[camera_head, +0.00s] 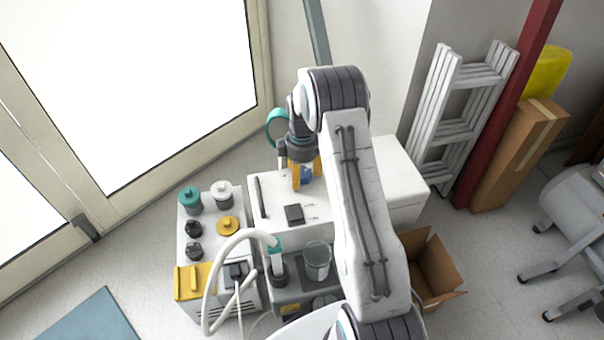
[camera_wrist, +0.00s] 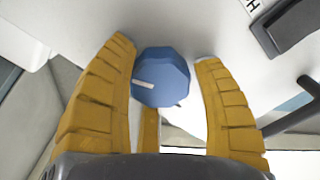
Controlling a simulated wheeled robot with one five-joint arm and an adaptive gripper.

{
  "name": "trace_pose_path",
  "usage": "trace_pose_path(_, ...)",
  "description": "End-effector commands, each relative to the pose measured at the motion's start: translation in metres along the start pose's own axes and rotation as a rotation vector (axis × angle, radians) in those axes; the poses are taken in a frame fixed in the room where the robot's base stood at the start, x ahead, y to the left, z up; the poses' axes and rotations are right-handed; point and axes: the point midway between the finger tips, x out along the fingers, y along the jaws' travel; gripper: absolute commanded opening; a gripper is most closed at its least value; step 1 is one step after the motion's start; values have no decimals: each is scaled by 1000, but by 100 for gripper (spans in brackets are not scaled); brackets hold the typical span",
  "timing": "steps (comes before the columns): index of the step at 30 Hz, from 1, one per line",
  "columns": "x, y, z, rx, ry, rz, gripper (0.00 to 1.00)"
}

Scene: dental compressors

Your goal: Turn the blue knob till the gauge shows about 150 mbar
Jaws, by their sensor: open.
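The blue knob (camera_wrist: 160,78) is faceted, with a white pointer line that points left and slightly up in the wrist view. In the head view a bit of the knob (camera_head: 306,174) shows beside the yellow fingers, on the white unit (camera_head: 365,195). My gripper (camera_wrist: 165,65) is open, with its yellow fingers on either side of the knob. The left finger is very near the knob's edge; I cannot tell whether it touches. The gripper (camera_head: 303,178) also shows in the head view, pointing down at the unit. No gauge reading can be made out in either view.
A dark switch (camera_head: 294,214) and a black rod (camera_head: 261,197) are on the white unit near the knob. A grey unit with coloured caps (camera_head: 227,225) stands to the left. A clear cup (camera_head: 317,260) and white hose (camera_head: 225,252) are in front. A cardboard box (camera_head: 432,268) stands right.

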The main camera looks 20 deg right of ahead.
Motion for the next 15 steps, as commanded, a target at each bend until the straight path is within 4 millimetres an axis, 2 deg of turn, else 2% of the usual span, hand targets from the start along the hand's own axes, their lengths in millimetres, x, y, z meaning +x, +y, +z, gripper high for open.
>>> trace_pose_path(2, 0, 0, 0, 0, 0, 0, 62)
trace_pose_path(15, 0, 0, 0, -1, 0, 0, 22)
